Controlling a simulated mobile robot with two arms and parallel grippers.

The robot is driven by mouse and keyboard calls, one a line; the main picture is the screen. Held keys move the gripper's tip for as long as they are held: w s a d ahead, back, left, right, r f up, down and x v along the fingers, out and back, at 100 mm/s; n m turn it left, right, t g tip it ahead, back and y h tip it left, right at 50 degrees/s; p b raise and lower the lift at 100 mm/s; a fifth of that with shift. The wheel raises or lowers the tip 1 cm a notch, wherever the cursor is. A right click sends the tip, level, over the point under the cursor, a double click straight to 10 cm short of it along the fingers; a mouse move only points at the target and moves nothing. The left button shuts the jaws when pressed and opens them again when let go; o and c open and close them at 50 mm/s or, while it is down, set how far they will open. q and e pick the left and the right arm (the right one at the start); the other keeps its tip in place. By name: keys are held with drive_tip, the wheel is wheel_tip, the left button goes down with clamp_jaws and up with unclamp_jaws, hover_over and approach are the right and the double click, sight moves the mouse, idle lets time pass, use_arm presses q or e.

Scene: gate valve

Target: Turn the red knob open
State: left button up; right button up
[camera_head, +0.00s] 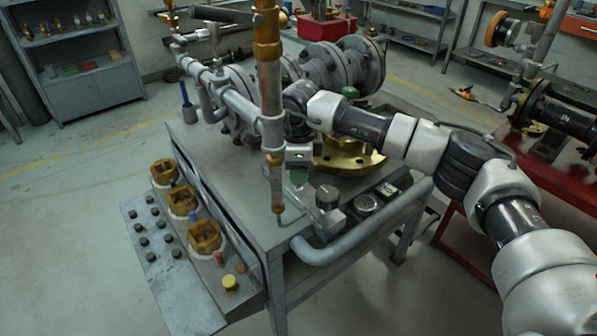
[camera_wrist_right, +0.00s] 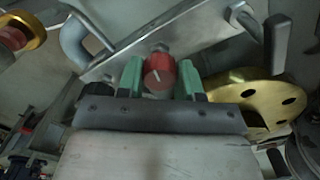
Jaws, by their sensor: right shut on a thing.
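The red knob (camera_wrist_right: 158,74) shows in the right wrist view, with a pale mark on its face, in front of a grey metal bar (camera_wrist_right: 170,42). My right gripper (camera_wrist_right: 160,80) has its two green fingertips on either side of the knob and is shut on it. In the head view my right arm reaches in from the right, and my right gripper (camera_head: 299,177) points down beside the vertical copper-coloured pipe, left of the yellow flange. I cannot make out the red knob between the fingers there. My left gripper is not in view.
The yellow flange (camera_head: 350,155) stands close beside my gripper. The vertical pipe (camera_head: 272,130) and a bent grey pipe (camera_head: 365,222) are near it. A panel (camera_head: 165,248) with several black buttons is on the bench's left side. Open floor (camera_head: 70,225) lies left.

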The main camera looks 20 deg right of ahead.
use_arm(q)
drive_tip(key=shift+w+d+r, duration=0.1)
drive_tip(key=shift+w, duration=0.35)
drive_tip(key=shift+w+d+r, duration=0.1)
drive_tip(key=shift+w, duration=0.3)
use_arm(e)
drive_tip(key=shift+n, duration=1)
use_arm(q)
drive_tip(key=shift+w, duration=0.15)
use_arm(e)
drive_tip(key=shift+r, duration=0.1)
drive_tip(key=o, duration=0.9)
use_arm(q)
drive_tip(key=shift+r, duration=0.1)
